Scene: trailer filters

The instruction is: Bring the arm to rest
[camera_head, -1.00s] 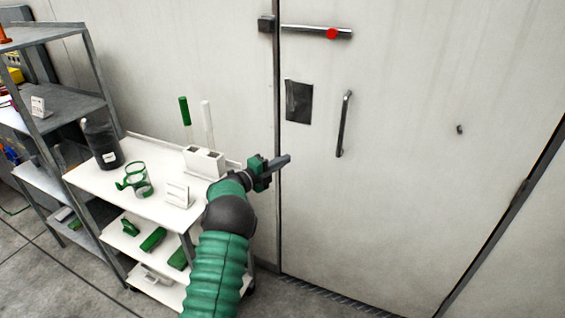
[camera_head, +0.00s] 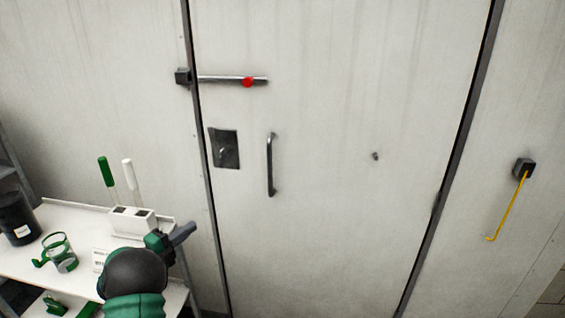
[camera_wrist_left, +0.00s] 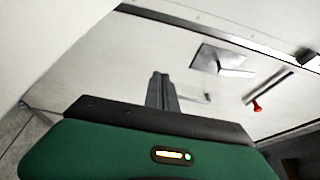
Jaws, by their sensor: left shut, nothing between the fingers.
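My left gripper (camera_head: 183,233) is at the lower left in the head view, on my green and black arm. Its grey fingers are together, with nothing between them, and point up and right toward the closed door. In the left wrist view its shut fingers (camera_wrist_left: 161,90) stick up past my green wrist housing, with the pale door beyond. The gripper is beside the right end of the white cart (camera_head: 86,212), near a white holder (camera_head: 133,222); I cannot tell the exact gap. My right gripper is not in view.
The white door (camera_head: 320,240) has a vertical handle (camera_head: 271,165), a dark latch plate (camera_head: 224,148) and a bar with a red knob (camera_head: 247,82). A yellow hooked rod (camera_head: 508,208) hangs at the right. A black container (camera_head: 17,220) and a green-rimmed cup (camera_head: 62,254) stand on the cart.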

